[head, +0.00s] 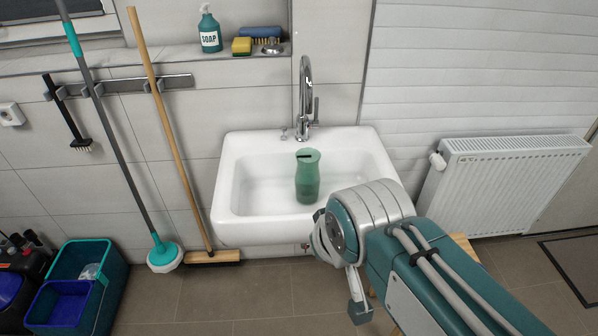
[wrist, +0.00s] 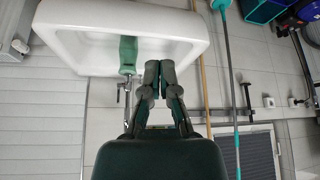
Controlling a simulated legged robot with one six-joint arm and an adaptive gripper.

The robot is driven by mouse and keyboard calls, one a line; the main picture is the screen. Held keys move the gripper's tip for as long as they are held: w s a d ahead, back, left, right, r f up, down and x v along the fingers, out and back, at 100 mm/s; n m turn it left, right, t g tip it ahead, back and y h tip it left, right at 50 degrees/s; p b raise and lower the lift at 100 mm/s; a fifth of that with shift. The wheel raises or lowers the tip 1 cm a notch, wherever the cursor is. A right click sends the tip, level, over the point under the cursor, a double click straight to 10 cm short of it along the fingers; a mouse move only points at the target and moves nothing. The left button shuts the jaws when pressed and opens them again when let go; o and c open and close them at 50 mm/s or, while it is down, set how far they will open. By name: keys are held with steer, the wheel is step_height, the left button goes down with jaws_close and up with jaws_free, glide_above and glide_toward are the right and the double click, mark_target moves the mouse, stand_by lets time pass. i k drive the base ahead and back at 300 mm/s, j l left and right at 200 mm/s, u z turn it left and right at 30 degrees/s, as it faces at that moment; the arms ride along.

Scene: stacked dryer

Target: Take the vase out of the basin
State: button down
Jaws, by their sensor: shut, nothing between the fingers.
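The vase also shows in the wrist view (wrist: 128,52), where the picture is upside down and the basin (wrist: 65,22) is at the top. My gripper (wrist: 159,66) is shut and empty, its fingertips together. In the wrist view it appears beside the vase, with a visible gap between them. In the head view my arm covers the basin's front right corner, and my fingers are mostly hidden.
A chrome tap (head: 305,100) rises behind the vase. A broom (head: 172,130) and a mop (head: 115,150) lean left of the basin. A radiator (head: 510,185) is on the right. A soap bottle (head: 209,30) and sponge (head: 242,46) sit on the ledge.

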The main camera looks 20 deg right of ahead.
mark_target(308, 179)
steer(key=i+l, duration=0.1)
steer(key=i, duration=0.35)
steer(key=i+l, duration=0.1)
steer(key=i, duration=0.4)
